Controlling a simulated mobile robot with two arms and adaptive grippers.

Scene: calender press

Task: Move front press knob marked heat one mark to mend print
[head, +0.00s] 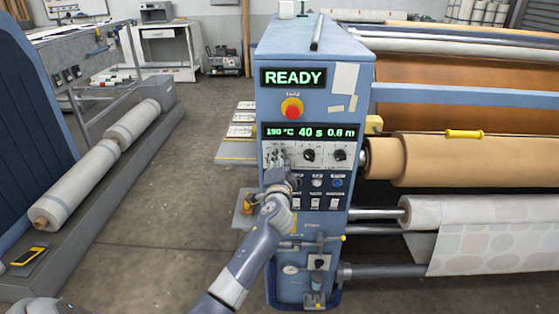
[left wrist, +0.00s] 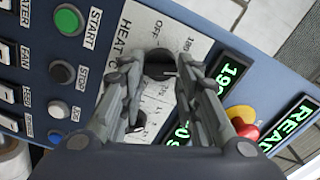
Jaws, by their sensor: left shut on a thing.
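The blue press control post (head: 306,90) stands in the middle of the head view. Its display (head: 310,132) reads 190 °C, 40 s and what looks like 0.8 m; the upper screen (head: 293,77) reads READY. The black heat knob (left wrist: 160,64) sits on a white plate marked HEAT °C, with OFF and 180 legible beside it. My left gripper (left wrist: 160,70) is shut on this knob, one finger on each side. In the head view my left gripper (head: 277,158) covers the knob. My right gripper is in neither view.
Two more dials (head: 325,155) sit right of the heat knob. Below are buttons and switches (head: 317,203); START (left wrist: 69,19) and STOP (left wrist: 62,71) show close to the gripper. A red emergency button (head: 292,108) is above the display. Fabric rolls (head: 440,158) are at right.

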